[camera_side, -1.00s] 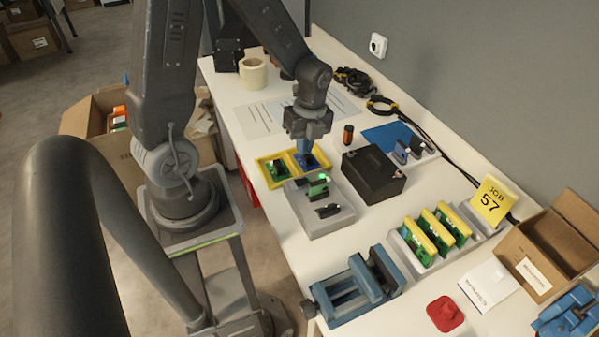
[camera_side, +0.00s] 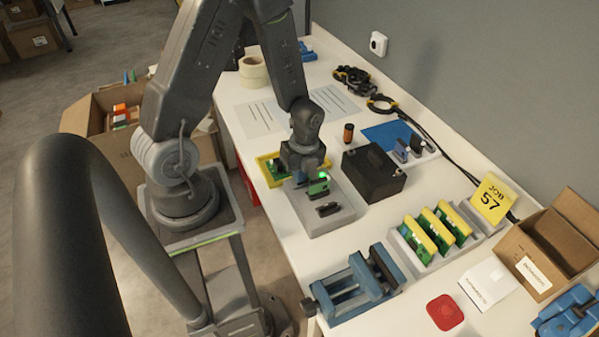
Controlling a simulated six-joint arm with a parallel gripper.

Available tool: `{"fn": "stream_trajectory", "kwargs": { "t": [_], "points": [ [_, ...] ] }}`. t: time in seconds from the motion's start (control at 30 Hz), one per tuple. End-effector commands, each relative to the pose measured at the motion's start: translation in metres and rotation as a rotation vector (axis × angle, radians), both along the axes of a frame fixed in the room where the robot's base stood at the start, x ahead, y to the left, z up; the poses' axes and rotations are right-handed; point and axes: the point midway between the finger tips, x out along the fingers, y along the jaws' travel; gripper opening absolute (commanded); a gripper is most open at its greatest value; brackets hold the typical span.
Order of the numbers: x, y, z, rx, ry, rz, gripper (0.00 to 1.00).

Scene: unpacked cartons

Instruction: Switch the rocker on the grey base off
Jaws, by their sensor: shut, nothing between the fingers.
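The grey base (camera_side: 335,222) sits on the white table near the middle of the view. It carries a green piece (camera_side: 318,188) with a lit green light at its top and a black piece (camera_side: 327,209) nearer the front. I cannot make out which way the rocker is tilted. My gripper (camera_side: 300,179) is shut and empty. It is low over the far end of the grey base, just behind the green piece. I cannot tell whether it touches anything. It hides the far end of the base.
A yellow tray (camera_side: 263,166) lies just left of my gripper, partly hidden. A black box (camera_side: 374,175) stands close on the right. A blue vise (camera_side: 355,288) is in front. A rack (camera_side: 422,258) with yellow-edged green boards is at right front. White table shows between these.

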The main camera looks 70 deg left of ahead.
Motion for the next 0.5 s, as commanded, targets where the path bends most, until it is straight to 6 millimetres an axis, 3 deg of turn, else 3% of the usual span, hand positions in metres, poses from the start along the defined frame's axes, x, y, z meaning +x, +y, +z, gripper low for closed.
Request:
{"fn": "stream_trajectory", "kwargs": {
  "t": [0.2, 0.5],
  "points": [
    [-0.009, 0.0, -0.012, -0.002, 0.004, 0.0, 0.0],
    [-0.011, 0.0, -0.013, -0.002, 0.006, 0.001, 0.0]
  ]
}}
